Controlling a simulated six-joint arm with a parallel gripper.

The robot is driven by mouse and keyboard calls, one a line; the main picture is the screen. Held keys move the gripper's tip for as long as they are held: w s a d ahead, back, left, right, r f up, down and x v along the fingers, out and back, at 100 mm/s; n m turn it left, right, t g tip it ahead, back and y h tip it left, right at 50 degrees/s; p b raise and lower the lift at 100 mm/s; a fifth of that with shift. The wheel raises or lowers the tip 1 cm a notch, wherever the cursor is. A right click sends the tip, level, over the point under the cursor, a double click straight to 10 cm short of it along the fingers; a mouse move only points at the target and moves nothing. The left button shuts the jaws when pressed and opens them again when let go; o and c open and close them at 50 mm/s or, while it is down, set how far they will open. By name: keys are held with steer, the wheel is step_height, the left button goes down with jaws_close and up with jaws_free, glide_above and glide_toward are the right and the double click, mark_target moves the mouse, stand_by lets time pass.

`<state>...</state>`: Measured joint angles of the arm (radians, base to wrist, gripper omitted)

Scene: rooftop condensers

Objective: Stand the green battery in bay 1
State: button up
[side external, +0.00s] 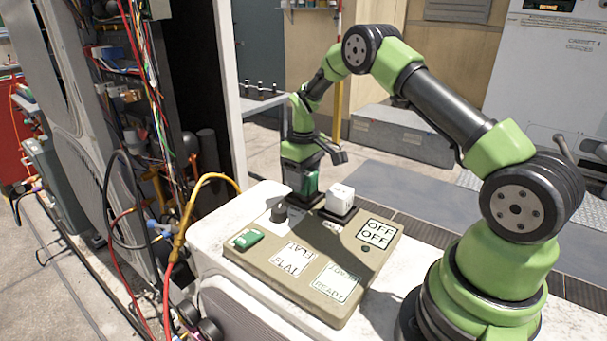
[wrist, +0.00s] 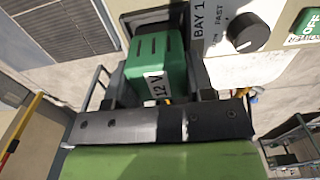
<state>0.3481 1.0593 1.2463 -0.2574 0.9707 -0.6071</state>
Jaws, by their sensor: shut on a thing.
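The green battery (wrist: 176,66), with a white "12 V" label, is upright between the fingers of my gripper (wrist: 153,78). It also shows in the side external view (side external: 309,183), below my gripper (side external: 305,172), which is shut on it. The battery's lower end is at the dark socket of bay 1 (side external: 300,201), beside the "BAY 1" label (wrist: 202,32). I cannot tell whether it rests on the socket floor or hangs just above it.
A white block (side external: 340,197) stands in the neighbouring dark socket. The tan charger panel (side external: 345,310) has a black knob (side external: 279,212), a green switch (side external: 247,239) and label plates marked FLAT, READY and OFF. Cables and hoses (side external: 178,230) hang at the left.

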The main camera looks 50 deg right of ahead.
steer(key=shift+f, duration=0.45)
steer(key=o, duration=1.1)
step_height(320, 180, up, 9)
steer(key=shift+r, duration=0.45)
